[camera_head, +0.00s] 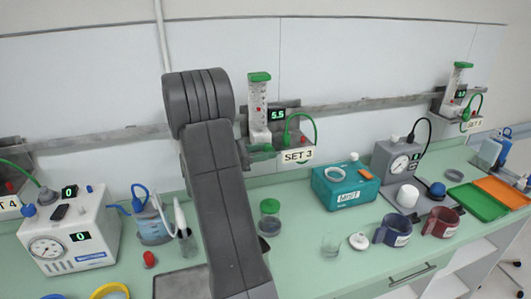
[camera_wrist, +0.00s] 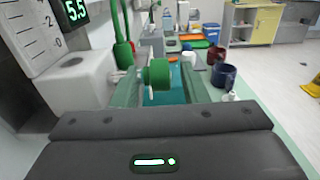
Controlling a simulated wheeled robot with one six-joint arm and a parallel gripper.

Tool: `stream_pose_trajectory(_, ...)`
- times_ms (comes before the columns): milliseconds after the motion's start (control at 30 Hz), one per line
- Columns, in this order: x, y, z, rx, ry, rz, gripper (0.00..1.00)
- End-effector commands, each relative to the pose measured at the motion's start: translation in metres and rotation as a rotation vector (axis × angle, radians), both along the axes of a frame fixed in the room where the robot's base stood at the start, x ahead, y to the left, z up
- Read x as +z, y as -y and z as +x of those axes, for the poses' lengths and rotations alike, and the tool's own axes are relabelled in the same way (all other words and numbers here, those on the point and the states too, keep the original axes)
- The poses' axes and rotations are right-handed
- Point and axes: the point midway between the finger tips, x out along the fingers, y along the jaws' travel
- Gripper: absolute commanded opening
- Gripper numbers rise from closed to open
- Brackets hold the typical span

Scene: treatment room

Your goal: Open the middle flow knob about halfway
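The middle flow unit (camera_head: 259,104) is a clear scaled tube with a green cap on the wall rail. Its display (camera_head: 277,115) reads 5.5, and a sign below it says SET 3. The display also shows in the wrist view (camera_wrist: 75,9). Its round green knob (camera_wrist: 158,74) shows in the wrist view, with a pale bar across its front. My gripper (camera_wrist: 160,88) is open, with one greenish finger on each side of the knob. A gap shows between the knob and the right finger. Contact on the left side is unclear. In the head view my arm partly hides this spot.
Another flow unit (camera_head: 458,90) hangs at the right end of the rail. The counter below holds a white pump box (camera_head: 69,239), a teal box (camera_head: 345,190), a grey gauge device (camera_head: 396,163), mugs (camera_head: 393,229) and trays (camera_head: 478,202). A green hose (camera_wrist: 121,32) rises close by the knob.

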Motion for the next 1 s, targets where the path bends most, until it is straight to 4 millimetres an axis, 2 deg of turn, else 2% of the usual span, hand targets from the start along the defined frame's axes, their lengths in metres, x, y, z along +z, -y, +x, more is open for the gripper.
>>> stream_pose_trajectory(333,0.0000,0.0050,0.0018,0.001,-0.001,0.000,0.40)
stream_pose_trajectory(533,-0.0001,0.0050,0.0015,0.000,-0.001,0.000,0.01)
stream_pose_trajectory(733,-0.0023,0.0056,0.0011,-0.002,0.001,-0.016,0.01)
stream_pose_trajectory(1000,-0.0032,0.0057,0.0008,-0.002,0.038,-0.131,0.01)
